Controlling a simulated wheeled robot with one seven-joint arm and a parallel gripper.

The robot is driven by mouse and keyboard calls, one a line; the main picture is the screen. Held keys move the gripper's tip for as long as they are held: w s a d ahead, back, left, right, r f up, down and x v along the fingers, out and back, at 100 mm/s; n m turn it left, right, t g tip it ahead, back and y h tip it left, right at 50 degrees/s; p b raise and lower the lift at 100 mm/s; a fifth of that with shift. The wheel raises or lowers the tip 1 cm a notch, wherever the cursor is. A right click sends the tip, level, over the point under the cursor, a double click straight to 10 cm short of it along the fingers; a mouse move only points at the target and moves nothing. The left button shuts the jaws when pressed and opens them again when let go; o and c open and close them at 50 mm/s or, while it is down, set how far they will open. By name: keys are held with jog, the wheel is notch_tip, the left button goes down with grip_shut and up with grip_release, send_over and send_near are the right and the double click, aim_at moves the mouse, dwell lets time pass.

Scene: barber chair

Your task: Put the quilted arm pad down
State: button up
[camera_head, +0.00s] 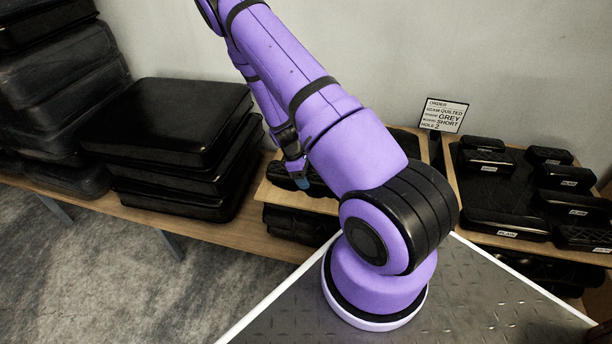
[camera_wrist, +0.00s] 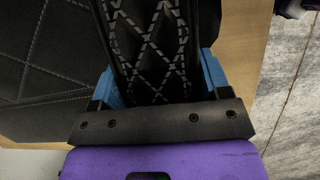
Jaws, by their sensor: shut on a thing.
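My gripper (camera_wrist: 160,80) is shut on a black quilted arm pad (camera_wrist: 150,40) with pale grey diamond stitching. Its blue fingers lie along both sides of the pad in the wrist view. The far end of the pad runs out of the top of that view. In the head view my gripper (camera_head: 297,172) is low over the left part of a wooden tray, partly hidden by my arm. Dark pads show beside it there, and I cannot tell which one is held. I cannot tell whether the held pad touches the surface below.
A wooden tray (camera_head: 424,146) is mostly behind my arm. An order card (camera_head: 443,115) reads quilted, grey, short, hole 2. A right-hand tray (camera_head: 451,178) holds several black pads, some labelled plain. Black cushions (camera_head: 165,120) are stacked on the bench at left.

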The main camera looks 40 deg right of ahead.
jog(key=o, duration=1.2)
jog(key=shift+f, duration=0.1)
